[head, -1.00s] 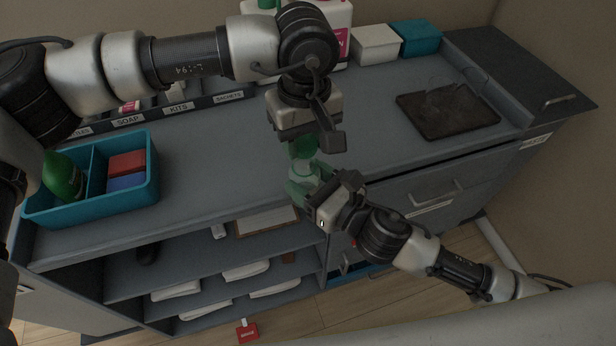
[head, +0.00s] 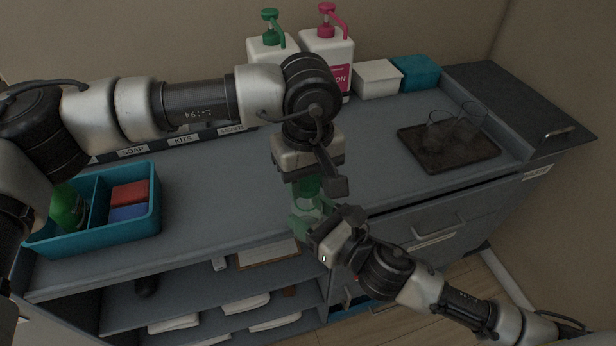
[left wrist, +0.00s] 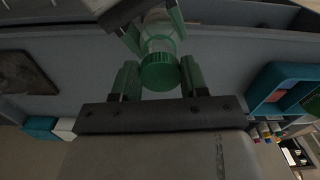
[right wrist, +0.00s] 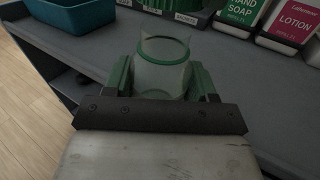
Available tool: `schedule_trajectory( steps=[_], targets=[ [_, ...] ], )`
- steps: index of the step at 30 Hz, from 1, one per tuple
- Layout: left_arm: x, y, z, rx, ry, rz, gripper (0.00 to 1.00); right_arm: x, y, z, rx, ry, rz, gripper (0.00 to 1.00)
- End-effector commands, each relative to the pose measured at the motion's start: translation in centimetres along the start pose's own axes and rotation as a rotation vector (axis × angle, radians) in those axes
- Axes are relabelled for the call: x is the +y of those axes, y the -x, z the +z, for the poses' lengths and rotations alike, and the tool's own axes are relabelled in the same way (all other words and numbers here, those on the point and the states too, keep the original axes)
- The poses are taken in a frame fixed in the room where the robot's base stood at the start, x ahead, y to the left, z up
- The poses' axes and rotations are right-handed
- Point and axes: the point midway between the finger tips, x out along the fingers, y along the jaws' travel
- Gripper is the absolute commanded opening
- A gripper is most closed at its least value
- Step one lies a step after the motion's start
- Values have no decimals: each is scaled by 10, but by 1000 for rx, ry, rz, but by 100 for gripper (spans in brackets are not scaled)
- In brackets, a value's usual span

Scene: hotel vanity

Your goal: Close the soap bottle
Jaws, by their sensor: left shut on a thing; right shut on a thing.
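A clear bottle (right wrist: 160,78) with a green ring is upright between the green fingers of my right gripper (right wrist: 163,75), which is shut on its body. The bottle also shows in the head view (head: 309,206). The green cap (left wrist: 160,72) is between the fingers of my left gripper (left wrist: 160,76), which is shut on it from above. In the head view the cap (head: 308,187) is directly over the bottle, in line with it. I cannot tell whether the cap is seated, as the fingers partly hide the join.
A teal divided box (head: 140,229) holds a green bottle and red and blue blocks at the left. Green-pump (head: 268,48) and pink-pump (head: 328,50) dispensers stand at the back. A dark tray (head: 420,152) with glasses is at the right. The counter's middle is largely free.

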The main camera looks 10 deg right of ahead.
Motion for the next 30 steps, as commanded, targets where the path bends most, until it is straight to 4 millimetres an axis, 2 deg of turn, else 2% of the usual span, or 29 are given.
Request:
schedule_trajectory(
  steps=[7,30],
  targets=[
    [0,-14,0,-1,0,0,22,0,0,0,0,0,0,14],
    [0,-19,0,0,0,0,22,0,0,0,0,0,0,14]
  ],
)
